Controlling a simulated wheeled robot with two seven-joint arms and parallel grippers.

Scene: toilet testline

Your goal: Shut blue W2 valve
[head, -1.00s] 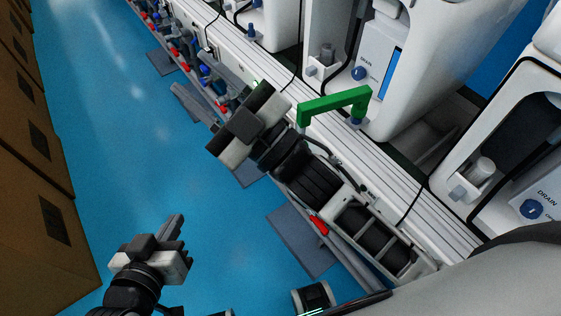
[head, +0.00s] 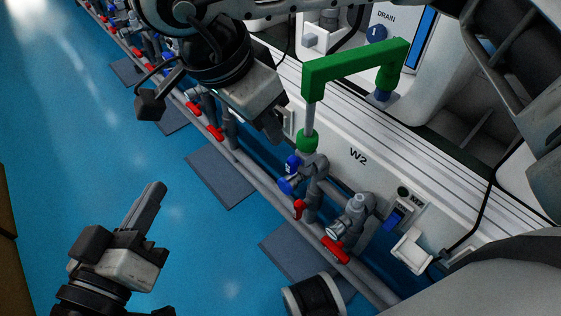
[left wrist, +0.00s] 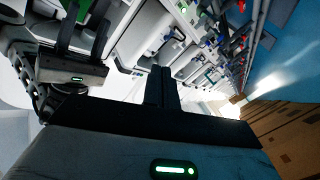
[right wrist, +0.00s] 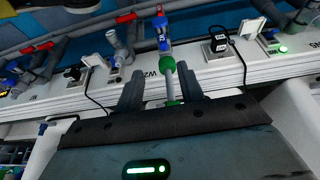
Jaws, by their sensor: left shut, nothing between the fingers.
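The blue W2 valve (head: 292,165) is on the grey pipe below the green fitting (head: 308,141), left of the W2 label. In the right wrist view the blue valve (right wrist: 163,35) shows beyond the fingertips. My right gripper (head: 274,130) is above and left of the valve in the head view. Its two fingers are apart (right wrist: 160,88), with the grey and green pipe showing between them; contact cannot be told. My left gripper (head: 151,205) is shut and empty over the blue floor, well left of the valve. Its closed fingers show in the left wrist view (left wrist: 161,88).
A green pipe elbow (head: 352,66) rises above the valve. Red-handled valves (head: 334,249) and a red lever (head: 299,209) sit close by on the pipes. A white ledge (head: 400,150) runs behind. Grey floor mats (head: 222,178) lie below. Open floor is at left.

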